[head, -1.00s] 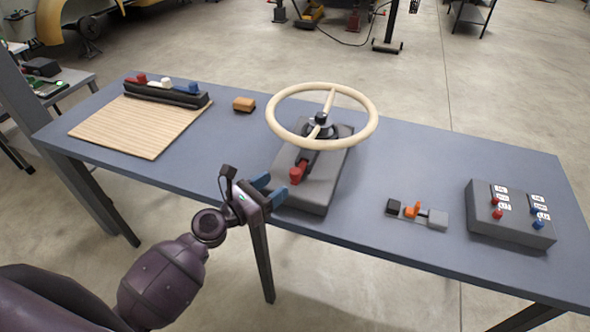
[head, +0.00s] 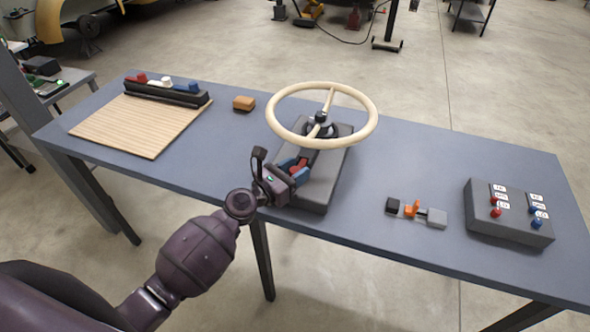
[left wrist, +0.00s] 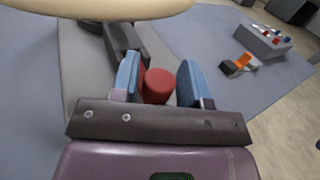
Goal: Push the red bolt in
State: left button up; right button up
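The red bolt (left wrist: 157,86) sits on the near end of the dark column below the cream steering wheel (head: 368,124), on a grey base block (head: 320,190). In the head view the bolt (head: 299,166) is partly hidden by my left gripper (head: 294,171). The gripper's blue fingers stand open on either side of the bolt. In the left wrist view the bolt is close to the left finger, and a gap shows before the right finger; I cannot tell if the left one touches. My right gripper is not in view.
An orange-levered latch (head: 413,209) and a dark switch box (head: 509,213) lie to the right on the blue-grey table. A wooden board (head: 135,125), a dark rack with coloured pieces (head: 165,94) and an orange-brown block (head: 244,103) are at the left. The wheel rim overhangs the base.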

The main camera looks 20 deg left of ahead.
aim_at(300, 162)
pick_arm(q)
grip_shut()
jog(key=shift+w, duration=1.55)
jog(key=shift+o, duration=0.2)
grip_release()
jog(key=shift+o, duration=1.4)
jog(key=shift+w, duration=0.1)
